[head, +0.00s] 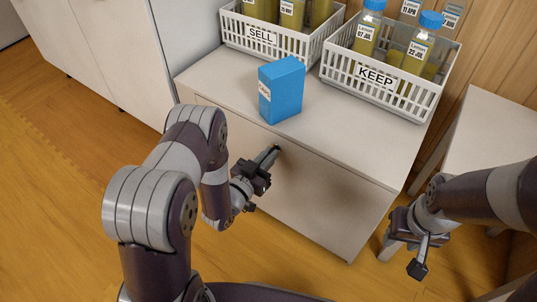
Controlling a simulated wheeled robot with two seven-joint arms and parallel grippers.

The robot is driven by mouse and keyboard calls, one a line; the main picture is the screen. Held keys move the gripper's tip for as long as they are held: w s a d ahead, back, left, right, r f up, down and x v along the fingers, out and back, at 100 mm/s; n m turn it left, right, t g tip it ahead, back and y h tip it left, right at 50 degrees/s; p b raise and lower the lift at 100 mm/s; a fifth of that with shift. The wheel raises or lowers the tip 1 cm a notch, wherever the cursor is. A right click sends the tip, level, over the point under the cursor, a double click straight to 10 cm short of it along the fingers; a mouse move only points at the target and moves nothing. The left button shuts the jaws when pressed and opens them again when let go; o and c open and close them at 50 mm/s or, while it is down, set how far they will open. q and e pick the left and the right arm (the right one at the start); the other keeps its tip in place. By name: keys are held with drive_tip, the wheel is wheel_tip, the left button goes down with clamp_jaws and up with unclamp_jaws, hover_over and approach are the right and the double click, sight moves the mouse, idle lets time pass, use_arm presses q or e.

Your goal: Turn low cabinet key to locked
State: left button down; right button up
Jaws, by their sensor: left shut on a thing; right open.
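The low cabinet (335,205) is pale, with a flat front that faces me. My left gripper (272,152) is at the upper part of this front and is shut on the key there. The fingers hide nearly all of the key, and I cannot tell which way it is turned. My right gripper (420,258) is open and empty, to the right of the cabinet's front corner and apart from it.
On the cabinet top stand a blue box (282,92), a white basket labelled SELL (283,45) and a white basket labelled KEEP (405,99), both holding bottles. A pale table (492,135) stands at the right. Wooden floor (60,200) is open at left.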

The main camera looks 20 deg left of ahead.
use_arm(q)
drive_tip(key=c, duration=1.2)
unclamp_jaws()
drive_tip(key=shift+s, duration=0.1)
drive_tip(key=p+v, duration=0.4)
drive_tip(key=v, duration=0.8)
drive_tip(key=shift+s+a, duration=0.1)
drive_tip(key=shift+s, duration=0.15)
